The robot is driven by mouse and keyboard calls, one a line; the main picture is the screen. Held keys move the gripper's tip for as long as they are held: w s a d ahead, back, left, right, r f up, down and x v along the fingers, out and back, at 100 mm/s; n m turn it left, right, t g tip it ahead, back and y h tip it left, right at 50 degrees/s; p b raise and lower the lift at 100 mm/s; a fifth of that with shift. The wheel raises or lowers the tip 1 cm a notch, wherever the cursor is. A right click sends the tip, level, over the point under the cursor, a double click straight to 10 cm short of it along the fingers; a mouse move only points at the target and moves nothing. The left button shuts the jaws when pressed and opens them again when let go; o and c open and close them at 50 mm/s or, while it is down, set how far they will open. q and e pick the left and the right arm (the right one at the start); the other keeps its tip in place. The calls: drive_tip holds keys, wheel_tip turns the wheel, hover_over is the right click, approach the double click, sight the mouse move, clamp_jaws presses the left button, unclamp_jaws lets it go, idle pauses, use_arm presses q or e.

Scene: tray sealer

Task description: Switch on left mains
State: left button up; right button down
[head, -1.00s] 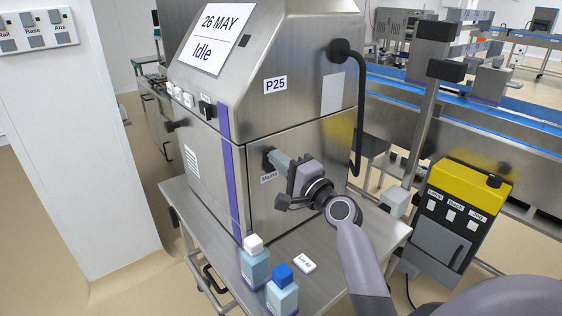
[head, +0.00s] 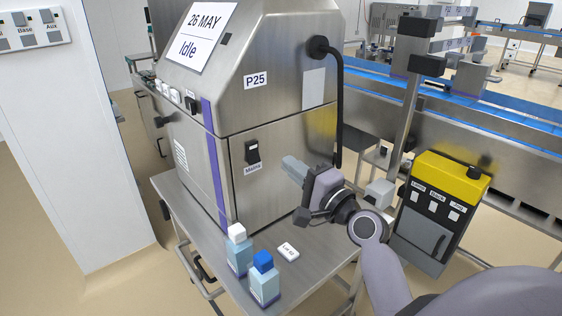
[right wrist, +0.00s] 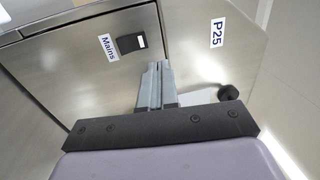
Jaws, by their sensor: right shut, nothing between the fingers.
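The mains switch (head: 252,152) is a black rocker with a pale band at its upper end. It sits above a "Mains" label on the steel side of the tray sealer (head: 285,110), marked P25. It also shows in the right wrist view (right wrist: 131,43), uncovered. The sealer's display (head: 201,37) reads "26 MAY" and "Idle". My right gripper (head: 288,163) is shut and empty, to the right of the switch and apart from it. My left gripper is not in view.
Two bottles, one white-capped (head: 238,250) and one blue-capped (head: 264,280), and a small white label block (head: 288,250) stand on the steel table (head: 310,262). A yellow-topped control box (head: 450,178) is at the right. A wall switch panel (head: 25,28) is at the far left.

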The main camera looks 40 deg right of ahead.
drive_tip(key=shift+s+d+r, duration=0.1)
drive_tip(key=shift+s+r, duration=0.1)
drive_tip(key=shift+s, duration=1)
drive_tip(key=s+a+f+n+g+y, duration=0.1)
drive_tip(key=s+a+f+n+g, duration=0.55)
drive_tip(key=f, duration=0.25)
drive_tip(key=s+a+f+n+g, duration=0.5)
drive_tip(key=s+f+n, duration=0.15)
drive_tip(key=f, duration=0.25)
drive_tip(key=s+f+n+g+h, duration=0.3)
drive_tip(key=s+f+n+g, duration=0.25)
drive_tip(key=s, duration=0.55)
drive_tip(key=w+a+f+t+y, duration=0.2)
drive_tip(key=w+f+t, duration=0.4)
drive_tip(key=f+t, duration=0.1)
drive_tip(key=shift+w+f+n+t+p, duration=0.2)
drive_tip(key=shift+f+n+t+p, duration=0.1)
drive_tip(key=shift+n+t+p, duration=0.15)
drive_tip(key=shift+a, duration=0.1)
